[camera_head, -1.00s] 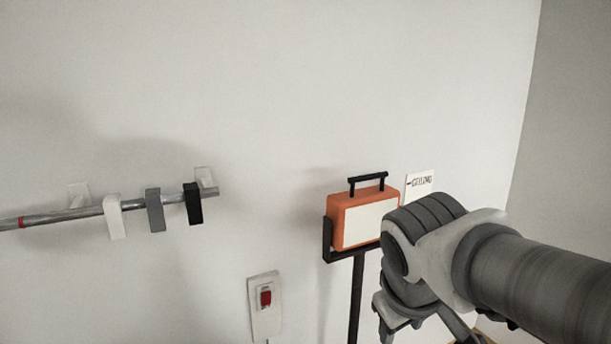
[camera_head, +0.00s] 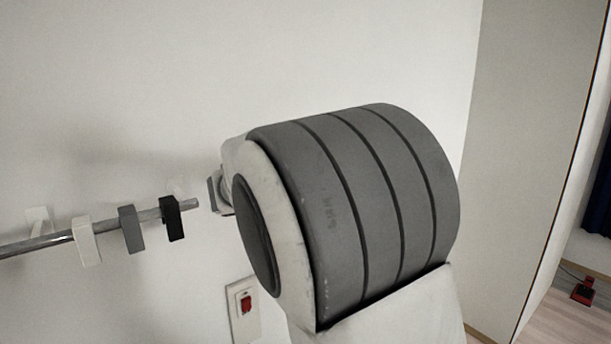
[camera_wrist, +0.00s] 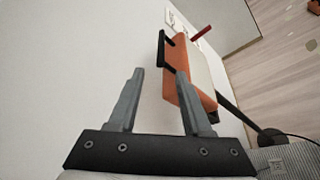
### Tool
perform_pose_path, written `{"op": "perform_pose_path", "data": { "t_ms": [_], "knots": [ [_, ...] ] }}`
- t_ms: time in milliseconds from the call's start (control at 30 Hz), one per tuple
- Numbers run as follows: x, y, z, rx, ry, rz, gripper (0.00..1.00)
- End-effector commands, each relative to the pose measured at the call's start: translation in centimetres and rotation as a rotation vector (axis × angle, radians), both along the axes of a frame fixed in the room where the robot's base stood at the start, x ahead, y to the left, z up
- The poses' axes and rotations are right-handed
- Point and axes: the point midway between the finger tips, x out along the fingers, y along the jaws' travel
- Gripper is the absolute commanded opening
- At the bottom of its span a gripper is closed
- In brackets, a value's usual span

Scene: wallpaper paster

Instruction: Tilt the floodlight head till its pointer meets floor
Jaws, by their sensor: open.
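In the wrist view the floodlight head (camera_wrist: 174,88) is an orange box with a pale front face (camera_wrist: 198,70), seen turned on its side. Its black handle (camera_wrist: 161,48) sticks out on the left. A red pointer (camera_wrist: 202,33) shows at its upper end, near small white labels (camera_wrist: 170,18) on the wall. My gripper (camera_wrist: 159,71) is open and empty. Its right finger overlaps the orange housing in the picture, and the handle appears just beyond the gap; I cannot tell whether they touch. In the head view my arm hides the floodlight and gripper.
A metal rail (camera_head: 150,216) with white, grey and black clips is on the wall at left. A red switch (camera_head: 246,303) is below it. The stand's dark base (camera_wrist: 272,137) is on the wooden floor. A red object (camera_head: 584,291) lies at far right.

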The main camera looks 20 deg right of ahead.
Motion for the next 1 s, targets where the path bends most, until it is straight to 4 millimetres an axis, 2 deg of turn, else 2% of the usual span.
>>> {"op": "perform_pose_path", "data": {
  "t_ms": [167,700,1000],
  "knots": [
    [1.5,-2.2,-0.6,-0.001,0.001,-0.006,0.49],
    [8.2,-10.9,-3.2,0.002,0.002,-0.006,0.49],
    [9.9,-13.0,-3.9,0.003,0.001,-0.004,0.49]
  ]
}}
